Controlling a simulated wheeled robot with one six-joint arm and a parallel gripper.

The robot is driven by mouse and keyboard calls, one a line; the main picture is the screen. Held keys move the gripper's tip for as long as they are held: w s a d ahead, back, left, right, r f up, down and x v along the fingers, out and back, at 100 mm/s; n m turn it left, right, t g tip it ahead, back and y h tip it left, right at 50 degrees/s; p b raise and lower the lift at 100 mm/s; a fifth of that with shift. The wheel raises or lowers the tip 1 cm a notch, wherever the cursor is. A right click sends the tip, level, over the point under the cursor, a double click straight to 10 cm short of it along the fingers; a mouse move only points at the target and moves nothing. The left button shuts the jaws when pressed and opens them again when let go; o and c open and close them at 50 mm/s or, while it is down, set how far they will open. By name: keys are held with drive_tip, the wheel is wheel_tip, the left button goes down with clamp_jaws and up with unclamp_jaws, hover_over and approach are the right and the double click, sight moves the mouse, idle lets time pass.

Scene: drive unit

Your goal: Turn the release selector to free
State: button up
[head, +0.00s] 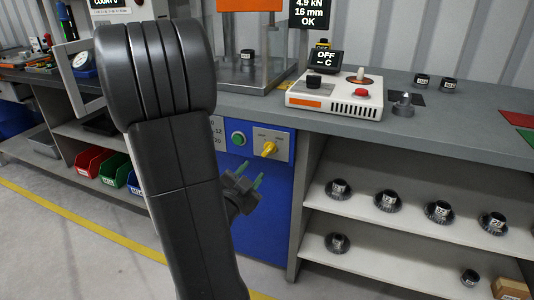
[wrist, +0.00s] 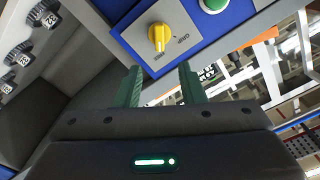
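The release selector is a yellow knob (head: 269,149) on a pale plate (head: 260,139) set in the blue front panel. It also shows in the wrist view as a yellow knob (wrist: 158,38). Small lettering beside it there includes what looks like "GRIP"; another label near its lower end is too small to read surely. I cannot tell which label the knob points to. My gripper (head: 248,178) is just below and left of the knob in the head view, apart from it. In the wrist view my gripper (wrist: 162,85) has its green fingers spread with nothing between them.
A green button (head: 238,139) sits left of the selector. A grey bench top (head: 420,125) overhangs the panel and carries a white control box (head: 335,97). Open shelves (head: 400,210) with several dark parts are at right. The floor at left is clear.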

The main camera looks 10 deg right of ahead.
sight(267, 152)
drive_tip(key=x, duration=1.1)
drive_tip(key=shift+s+b, duration=0.1)
drive_tip(key=shift+b, duration=0.3)
